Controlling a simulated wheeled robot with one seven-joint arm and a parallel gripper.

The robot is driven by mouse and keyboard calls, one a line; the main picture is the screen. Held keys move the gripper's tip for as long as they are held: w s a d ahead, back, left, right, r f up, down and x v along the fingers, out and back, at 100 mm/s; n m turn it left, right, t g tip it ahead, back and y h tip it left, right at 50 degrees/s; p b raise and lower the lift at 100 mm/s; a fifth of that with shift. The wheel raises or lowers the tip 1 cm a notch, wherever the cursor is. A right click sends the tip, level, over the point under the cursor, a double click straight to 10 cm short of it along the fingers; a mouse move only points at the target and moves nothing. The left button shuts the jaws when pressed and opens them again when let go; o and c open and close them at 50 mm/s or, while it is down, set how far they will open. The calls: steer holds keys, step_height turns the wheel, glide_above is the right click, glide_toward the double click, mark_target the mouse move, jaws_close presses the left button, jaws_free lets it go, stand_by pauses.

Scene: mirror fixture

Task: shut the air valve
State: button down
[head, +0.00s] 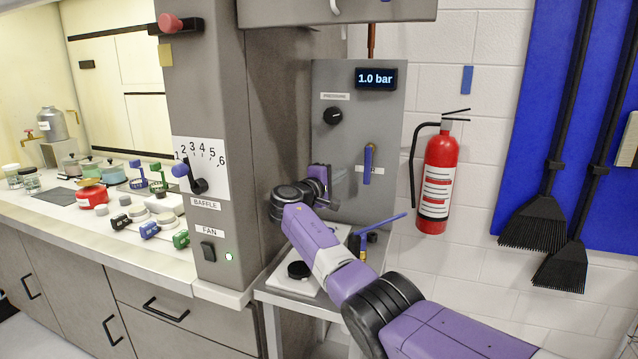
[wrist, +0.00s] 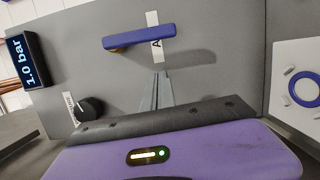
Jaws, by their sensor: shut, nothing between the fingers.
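The air valve's blue lever (head: 367,167) stands upright on a grey panel (head: 335,80), below a short brass-coloured stub. In the wrist view the lever (wrist: 140,36) lies across the picture, partly over a white label (wrist: 155,40) of which only an "A" reads. My gripper (wrist: 163,80) is shut and empty. Its thin fingers point at the panel, a little apart from the lever. In the head view my gripper (head: 330,182) is left of and slightly below the lever, partly hidden by my wrist.
A display (head: 376,78) reads 1.0 bar, above a black pressure knob (head: 333,116). A blue-handled item (head: 382,224) sticks up from the small bench (head: 262,293) below. A grey column (head: 208,110) stands left, a fire extinguisher (head: 438,180) right.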

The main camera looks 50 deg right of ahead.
steer(key=s+a, duration=0.1)
steer(key=a, duration=0.8)
steer(key=shift+r, duration=0.15)
steer(key=shift+s, duration=0.1)
